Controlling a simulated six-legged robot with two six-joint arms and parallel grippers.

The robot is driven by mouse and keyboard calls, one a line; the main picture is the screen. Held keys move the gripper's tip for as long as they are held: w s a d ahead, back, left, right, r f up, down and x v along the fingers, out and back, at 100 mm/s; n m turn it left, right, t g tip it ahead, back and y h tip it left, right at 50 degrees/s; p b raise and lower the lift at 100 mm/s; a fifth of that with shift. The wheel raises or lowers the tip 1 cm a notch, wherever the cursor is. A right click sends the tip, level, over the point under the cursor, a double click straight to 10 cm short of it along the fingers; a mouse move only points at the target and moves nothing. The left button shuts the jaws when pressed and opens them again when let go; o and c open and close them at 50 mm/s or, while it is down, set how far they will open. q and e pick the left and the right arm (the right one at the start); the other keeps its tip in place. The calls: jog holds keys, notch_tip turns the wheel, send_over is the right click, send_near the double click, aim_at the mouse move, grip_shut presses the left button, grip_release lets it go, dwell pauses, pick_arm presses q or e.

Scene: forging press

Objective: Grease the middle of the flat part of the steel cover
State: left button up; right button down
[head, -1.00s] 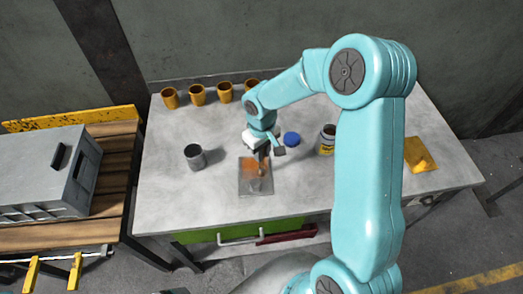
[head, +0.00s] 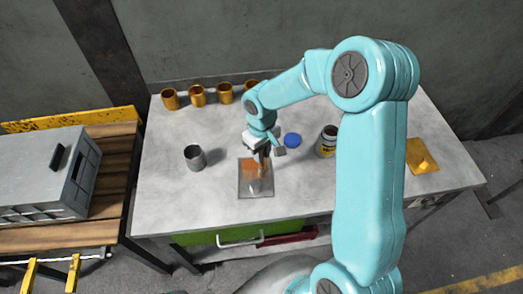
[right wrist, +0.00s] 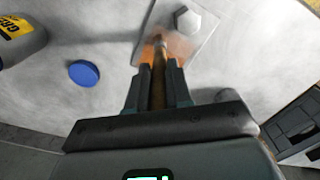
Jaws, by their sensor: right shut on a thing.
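The steel cover (head: 246,190) is a flat grey plate lying on the grey workbench, with a pale raised knob (head: 254,185) on its nearer part. An orange-brown patch (head: 248,166) covers its farther part. My right gripper (head: 264,152) is over that farther part, shut on a thin brush. In the right wrist view the brush's brown handle (right wrist: 158,88) lies between the fingers, and its tip reaches the cover near the orange patch and knob (right wrist: 187,20). Whether the tip touches is hard to tell. My left gripper is not in view.
An open can with a yellow label (head: 327,142) and a blue lid (head: 292,140) stand right of the cover. A grey cup (head: 195,157) is to the left. Several orange cups (head: 197,95) line the back. A yellow object (head: 422,157) lies at the right.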

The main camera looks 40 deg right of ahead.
jog(key=shift+s+a+f, duration=0.1)
jog(key=shift+s+a, duration=0.15)
jog(key=shift+s, duration=0.1)
jog(key=shift+w+d, duration=0.55)
jog(key=shift+w, duration=0.2)
jog(key=shift+s+a+b, duration=0.4)
jog(key=shift+s+a, duration=0.15)
jog(key=shift+s, duration=0.2)
jog(key=shift+w+d, duration=0.1)
jog(key=shift+w, duration=0.05)
jog(key=shift+w+d, duration=0.2)
